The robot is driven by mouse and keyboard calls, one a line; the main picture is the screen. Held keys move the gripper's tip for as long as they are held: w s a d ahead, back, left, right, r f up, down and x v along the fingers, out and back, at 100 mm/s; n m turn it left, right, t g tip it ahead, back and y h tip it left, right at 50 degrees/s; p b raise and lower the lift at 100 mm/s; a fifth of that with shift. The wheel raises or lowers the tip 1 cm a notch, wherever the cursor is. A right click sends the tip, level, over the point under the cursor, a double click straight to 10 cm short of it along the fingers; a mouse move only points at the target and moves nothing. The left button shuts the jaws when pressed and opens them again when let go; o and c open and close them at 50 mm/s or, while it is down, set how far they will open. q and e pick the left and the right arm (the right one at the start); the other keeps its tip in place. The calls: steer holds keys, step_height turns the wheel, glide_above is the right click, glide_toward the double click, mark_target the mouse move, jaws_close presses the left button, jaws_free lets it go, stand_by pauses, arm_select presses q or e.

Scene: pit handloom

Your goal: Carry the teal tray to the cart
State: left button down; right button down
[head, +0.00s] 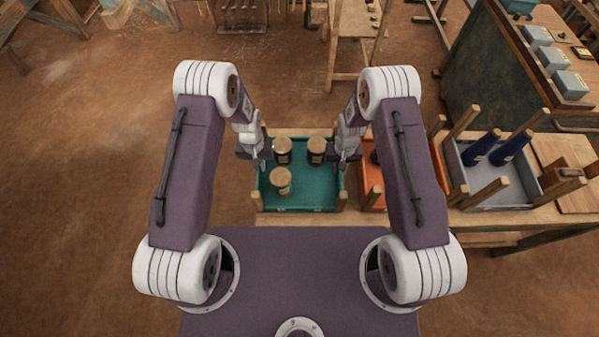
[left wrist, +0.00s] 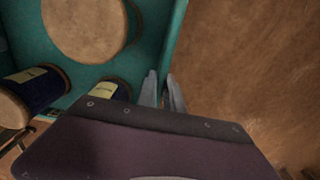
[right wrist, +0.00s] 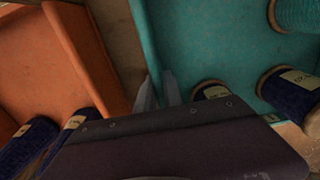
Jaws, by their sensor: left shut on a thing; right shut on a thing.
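The teal tray (head: 316,192) stands in front of me at the left end of a wooden bench, holding three spools (head: 281,182) with pale tops. My left gripper (head: 257,163) is shut on its left wall, which runs between the fingers in the left wrist view (left wrist: 163,92). My right gripper (head: 344,163) is shut on its right wall, also seen in the right wrist view (right wrist: 158,90). The tray looks level; I cannot tell whether it touches the bench. I cannot tell which thing is the cart.
An orange tray (head: 371,194) is close on the right of the teal one. Beyond it a grey tray (head: 497,188) holds dark blue spools. A dark green cabinet (head: 486,75) with grey boxes stands at the back right. The floor (head: 90,180) on the left is clear.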

arm_select(q)
steer(key=shift+r, duration=0.1)
